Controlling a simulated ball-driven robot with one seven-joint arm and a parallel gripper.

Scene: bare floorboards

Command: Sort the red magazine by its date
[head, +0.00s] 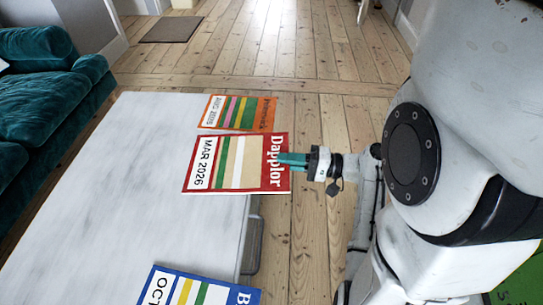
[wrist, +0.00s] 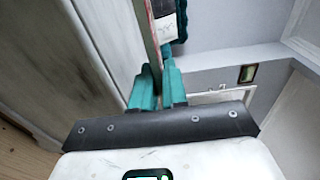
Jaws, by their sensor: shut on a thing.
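The red magazine (head: 236,178) reads "Dapplor" and "MAR 2026" and has green, tan and white stripes. In the head view it overlaps the right edge of the white table (head: 100,200); whether it touches the tabletop I cannot tell. My gripper (head: 291,160) is shut on its right edge, by the title. In the wrist view the magazine (wrist: 147,35) shows nearly edge-on between the teal fingers of my gripper (wrist: 158,84).
An orange magazine (head: 238,112) lies at the table's far right corner, its date too small to read surely. A blue magazine (head: 195,287) marked "OCT" is cut off at the bottom. A teal sofa (head: 45,100) stands left. A green surface (head: 518,278) with dark markings shows bottom right.

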